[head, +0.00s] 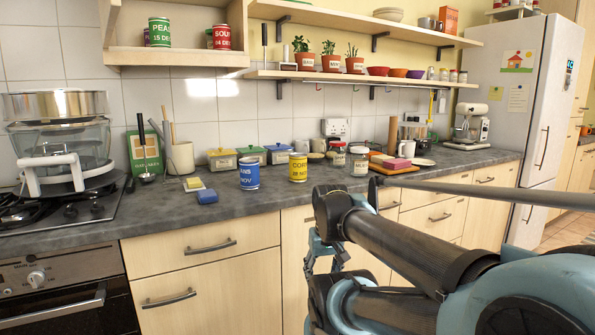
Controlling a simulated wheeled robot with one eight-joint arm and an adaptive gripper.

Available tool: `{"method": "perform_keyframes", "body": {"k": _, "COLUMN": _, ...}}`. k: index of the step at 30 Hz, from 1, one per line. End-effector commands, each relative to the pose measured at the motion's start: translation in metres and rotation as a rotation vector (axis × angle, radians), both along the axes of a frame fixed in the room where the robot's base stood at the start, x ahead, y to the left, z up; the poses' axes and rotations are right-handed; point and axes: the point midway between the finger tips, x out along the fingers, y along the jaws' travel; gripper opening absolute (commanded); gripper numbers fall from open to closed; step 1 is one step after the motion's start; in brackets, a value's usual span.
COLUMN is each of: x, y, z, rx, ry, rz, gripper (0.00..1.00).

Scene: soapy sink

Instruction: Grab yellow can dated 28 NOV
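The yellow can (298,168) stands upright on the grey counter, right of a blue can. Its label reads partly as "CO…" with a date that looks like "28 NOV". The blue can (249,174) is also upright, with a date ending in "NOV". My gripper (322,262) hangs in front of the cabinet doors, below the counter edge and lower right of the yellow can, apart from it. My arm partly hides it, so its opening is unclear.
A blue sponge (207,197) lies left of the blue can. Lidded yellow, green and blue tubs (251,154) stand behind, and glass jars (359,161) to the right. A shelf (190,57) above holds more cans. The counter front before the yellow can is clear.

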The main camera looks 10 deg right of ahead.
Motion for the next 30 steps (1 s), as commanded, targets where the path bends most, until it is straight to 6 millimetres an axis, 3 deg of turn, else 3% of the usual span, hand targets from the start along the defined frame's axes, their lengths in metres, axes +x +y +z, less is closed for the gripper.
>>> {"method": "perform_keyframes", "body": {"k": 3, "x": 0.013, "y": 0.003, "z": 0.020, "rx": 0.013, "ry": 0.000, "rz": 0.034, "gripper": 0.83}}
{"method": "perform_keyframes", "body": {"k": 8, "x": 0.051, "y": 0.009, "z": 0.070, "rx": 0.046, "ry": -0.005, "rz": 0.132, "gripper": 0.83}}
{"method": "perform_keyframes", "body": {"k": 20, "x": 0.176, "y": 0.000, "z": 0.203, "rx": 0.135, "ry": -0.083, "rz": 0.430, "gripper": 0.83}}
{"method": "perform_keyframes", "body": {"k": 30, "x": 0.290, "y": -0.034, "z": 0.296, "rx": 0.178, "ry": -0.210, "rz": 0.675, "gripper": 0.83}}
